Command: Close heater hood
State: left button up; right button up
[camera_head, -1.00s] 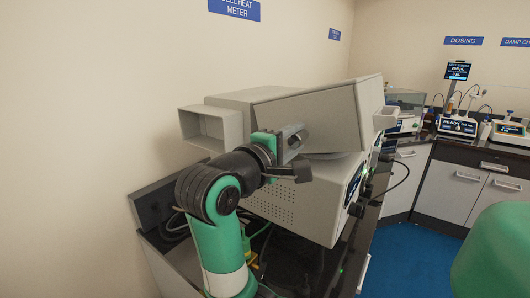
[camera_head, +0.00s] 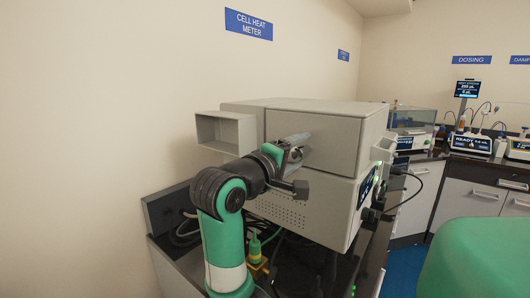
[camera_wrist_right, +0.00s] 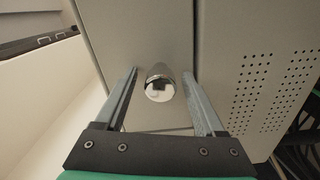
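The heater is a grey box-shaped instrument; its hood (camera_head: 345,125) is the upper box, lying level on the perforated lower body (camera_head: 310,205) in the head view. In the wrist view the hood's side panel (camera_wrist_right: 135,35) meets the perforated body (camera_wrist_right: 275,75) along a narrow seam. A round metal knob (camera_wrist_right: 160,83) sticks out from the hood panel. My right gripper (camera_head: 303,163) is beside this panel. Its two fingers (camera_wrist_right: 160,90) are apart on either side of the knob, with a visible gap on each side. My left gripper is not in view.
An open-ended grey box part (camera_head: 226,131) stands at the hood's left. Cables and a green-yellow plug (camera_head: 255,245) lie on the dark bench below. A wall stands at the left; other lab instruments (camera_head: 467,143) stand on the far counter.

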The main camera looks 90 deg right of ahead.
jog(key=p+v, duration=0.2)
jog(key=v, duration=0.9)
jog(key=shift+w+a, duration=0.2)
jog(key=shift+a, duration=0.05)
